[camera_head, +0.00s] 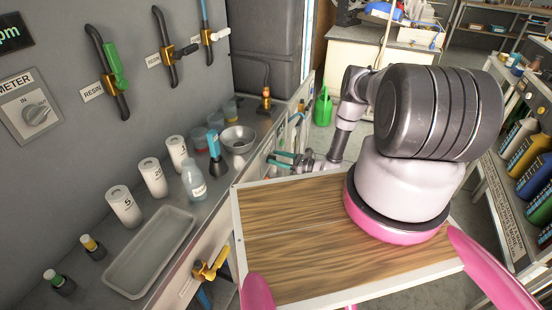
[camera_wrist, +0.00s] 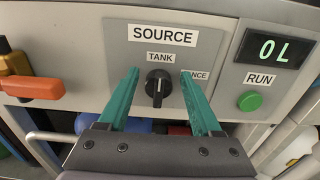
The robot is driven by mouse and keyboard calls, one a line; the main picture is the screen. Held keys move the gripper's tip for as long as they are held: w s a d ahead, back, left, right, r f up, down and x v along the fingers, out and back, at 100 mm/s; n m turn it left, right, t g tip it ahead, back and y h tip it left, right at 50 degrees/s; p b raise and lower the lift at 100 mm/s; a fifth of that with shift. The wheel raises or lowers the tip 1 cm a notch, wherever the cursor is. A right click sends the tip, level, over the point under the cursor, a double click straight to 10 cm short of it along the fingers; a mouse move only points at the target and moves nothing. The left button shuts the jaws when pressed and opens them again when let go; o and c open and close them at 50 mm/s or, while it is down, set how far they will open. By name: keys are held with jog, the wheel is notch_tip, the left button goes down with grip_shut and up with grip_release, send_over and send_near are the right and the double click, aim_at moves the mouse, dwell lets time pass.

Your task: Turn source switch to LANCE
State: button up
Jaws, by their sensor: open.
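The source switch (camera_wrist: 158,86) is a black rotary knob on a grey panel, under the labels SOURCE and TANK. Its grip stands about upright, with a pale mark at the top towards TANK. The LANCE label (camera_wrist: 196,76) is to the right of the knob, its first letters covered by my right finger. My gripper (camera_wrist: 159,72) is open, with one teal finger on each side of the knob. I cannot tell whether either finger touches it. In the head view my gripper (camera_head: 287,160) is at the bench's front side; the switch is not visible there.
Right of the switch are a display (camera_wrist: 272,50) reading 0 L and a green RUN button (camera_wrist: 250,101). An orange handle (camera_wrist: 35,87) is at the left. The bench above holds a bowl (camera_head: 237,138), a bottle (camera_head: 194,182) and a tray (camera_head: 150,250). A meter knob (camera_head: 37,115) is on the wall.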

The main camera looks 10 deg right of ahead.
jog(key=shift+w+a, duration=0.25)
jog(key=shift+a, duration=0.1)
grip_shut()
